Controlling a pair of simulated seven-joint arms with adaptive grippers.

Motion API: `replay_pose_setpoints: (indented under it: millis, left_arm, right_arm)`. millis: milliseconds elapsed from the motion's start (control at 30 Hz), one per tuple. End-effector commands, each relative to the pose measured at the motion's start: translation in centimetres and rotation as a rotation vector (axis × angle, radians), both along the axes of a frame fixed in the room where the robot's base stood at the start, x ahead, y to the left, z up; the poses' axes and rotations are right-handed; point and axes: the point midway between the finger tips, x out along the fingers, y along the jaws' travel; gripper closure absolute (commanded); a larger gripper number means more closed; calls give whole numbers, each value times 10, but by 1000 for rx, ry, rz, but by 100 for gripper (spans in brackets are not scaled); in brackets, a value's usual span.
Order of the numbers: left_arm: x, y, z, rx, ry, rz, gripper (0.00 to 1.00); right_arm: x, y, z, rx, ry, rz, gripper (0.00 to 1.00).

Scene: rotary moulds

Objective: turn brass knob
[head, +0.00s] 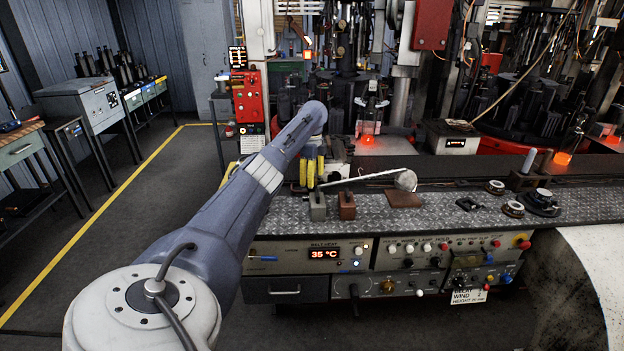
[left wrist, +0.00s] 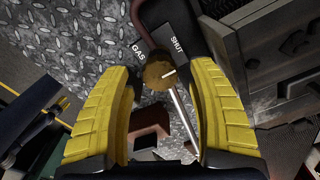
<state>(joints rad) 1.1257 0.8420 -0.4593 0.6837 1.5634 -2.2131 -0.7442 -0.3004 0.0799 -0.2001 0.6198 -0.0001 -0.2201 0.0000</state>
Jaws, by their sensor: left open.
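In the left wrist view a round brass knob (left wrist: 158,76) with a pale pointer line sits between my fingers. A dark label plate (left wrist: 176,42) beside it reads GAS and SHUT; the line points toward the SHUT side. My left gripper (head: 311,178) is open over the bench, its yellow fingers pointing down. In the left wrist view the fingers of the left gripper (left wrist: 165,82) stand on both sides of the knob, with a gap on each side. In the head view I cannot make out this knob near the gripper. My right gripper is not in view.
A ladle (head: 405,180) with a long handle lies near the gripper. A grey block (head: 317,207) and a brown block (head: 347,206) stand at the bench's front edge. Below is a control panel (head: 323,254) reading 35 °C. The patterned metal bench top (head: 450,212) has free room.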

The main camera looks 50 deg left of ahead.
Motion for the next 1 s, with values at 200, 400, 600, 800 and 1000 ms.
replay_pose_setpoints:
  millis: [200,400,600,800,1000]
  left_arm:
    - [0,0,-7,0,0,-1,41]
    - [0,0,-8,0,0,-1,41]
    - [0,0,-7,0,0,0,53]
    - [0,0,-7,0,0,0,76]
    - [0,0,-7,0,0,0,100]
  right_arm:
    - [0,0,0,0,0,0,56]
    - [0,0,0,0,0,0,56]
    - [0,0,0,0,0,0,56]
    - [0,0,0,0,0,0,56]
    - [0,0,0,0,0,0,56]
